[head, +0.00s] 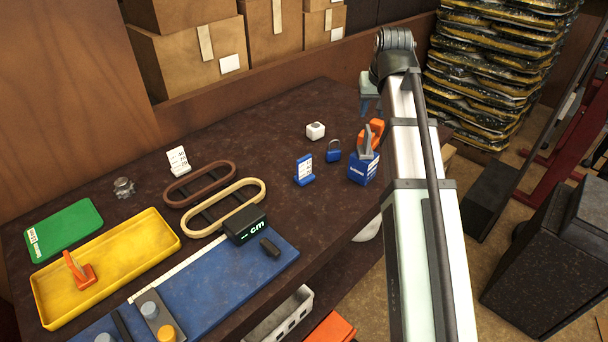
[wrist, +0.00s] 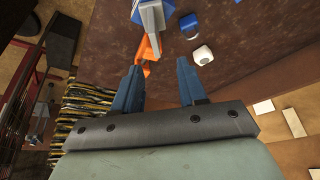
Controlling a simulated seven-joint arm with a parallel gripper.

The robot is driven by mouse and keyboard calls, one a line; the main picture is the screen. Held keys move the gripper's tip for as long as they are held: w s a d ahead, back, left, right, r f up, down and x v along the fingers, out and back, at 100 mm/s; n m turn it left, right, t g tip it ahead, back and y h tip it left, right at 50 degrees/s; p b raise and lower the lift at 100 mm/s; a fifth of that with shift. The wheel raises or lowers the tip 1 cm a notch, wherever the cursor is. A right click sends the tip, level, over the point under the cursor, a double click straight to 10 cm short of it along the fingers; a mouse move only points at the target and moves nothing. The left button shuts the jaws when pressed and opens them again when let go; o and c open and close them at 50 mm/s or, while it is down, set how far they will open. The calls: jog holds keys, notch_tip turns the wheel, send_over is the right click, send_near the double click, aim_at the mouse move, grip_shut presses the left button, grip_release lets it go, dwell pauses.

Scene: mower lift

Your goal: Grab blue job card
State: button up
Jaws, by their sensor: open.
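The blue job card (head: 304,171) stands upright on the dark table in the head view, a blue holder with a white printed face. I cannot make it out in the wrist view. My gripper (wrist: 157,82) is open, with nothing between its two blue fingers. In the head view my gripper (head: 366,106) is partly hidden by my arm, over the back right of the table. It is apart from the card, which is nearer the camera and to the left.
A white card (head: 178,160), oval rings, a yellow tray (head: 140,246) and a blue mat (head: 220,290) lie left. Cardboard boxes (head: 195,60) stand behind.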

jog(key=n+g, duration=0.1)
jog(key=g, duration=0.1)
send_over(304, 176)
jog(key=w, duration=0.2)
jog(key=s+x, duration=0.2)
jog(key=x, duration=0.6)
jog(key=m, duration=0.2)
jog(key=m+g, duration=0.1)
jog(key=m, duration=0.2)
jog(key=m+g, duration=0.1)
jog(key=m, duration=0.1)
jog(key=shift+s+d+f+m, duration=0.1)
jog(key=shift+s+f+m, duration=0.1)
jog(key=shift+f+m, duration=0.2)
jog(key=m, duration=0.3)
jog(key=shift+s+d, duration=0.1)
jog(key=shift+s, duration=0.2)
jog(key=shift+a+f, duration=0.2)
jog(key=shift+f, duration=6.7)
jog(key=shift+c, duration=0.3)
grip_shut()
